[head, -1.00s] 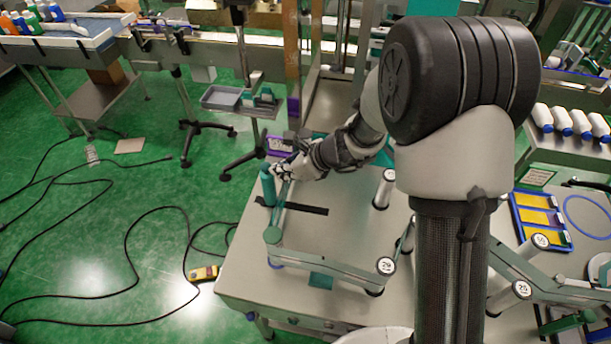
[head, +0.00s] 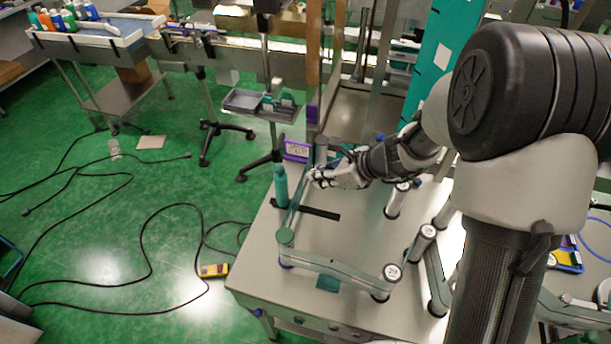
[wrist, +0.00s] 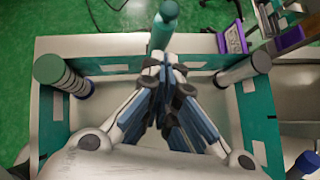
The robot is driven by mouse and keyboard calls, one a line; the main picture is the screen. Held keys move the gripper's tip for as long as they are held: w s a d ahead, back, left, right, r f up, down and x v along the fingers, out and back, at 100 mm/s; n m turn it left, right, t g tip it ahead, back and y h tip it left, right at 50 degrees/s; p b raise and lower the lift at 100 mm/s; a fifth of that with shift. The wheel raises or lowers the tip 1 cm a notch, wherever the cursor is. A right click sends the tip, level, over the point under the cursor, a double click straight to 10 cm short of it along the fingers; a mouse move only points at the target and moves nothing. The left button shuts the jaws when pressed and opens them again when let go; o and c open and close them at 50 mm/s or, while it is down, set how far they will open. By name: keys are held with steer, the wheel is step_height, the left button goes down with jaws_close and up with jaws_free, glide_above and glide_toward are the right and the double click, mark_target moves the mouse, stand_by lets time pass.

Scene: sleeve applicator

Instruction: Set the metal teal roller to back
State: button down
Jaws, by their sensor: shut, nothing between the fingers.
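The teal roller (head: 281,186) is a smooth upright cylinder at the left edge of the steel table (head: 350,240) in the head view, by the left end of a dark slot (head: 318,213). In the wrist view the roller (wrist: 164,24) shows at the top centre, its lower part hidden behind my fingers. My gripper (head: 314,178) is to the right of the roller in the head view, with a small gap between them. In the wrist view my gripper (wrist: 165,64) has its fingers together, empty, pointing at the roller across a guide bar.
A grey-green guide bar (head: 337,268) and several numbered posts, one of them (head: 392,272) at the front, stand on the table. A purple-framed display (head: 297,150) is behind the roller. A grey tray (head: 245,102) stands further back. Green floor with cables lies left of the table.

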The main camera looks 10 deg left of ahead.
steer(key=p+v, duration=0.1)
steer(key=v, duration=0.3)
steer(key=shift+d+r, duration=0.25)
steer(key=shift+d, duration=0.05)
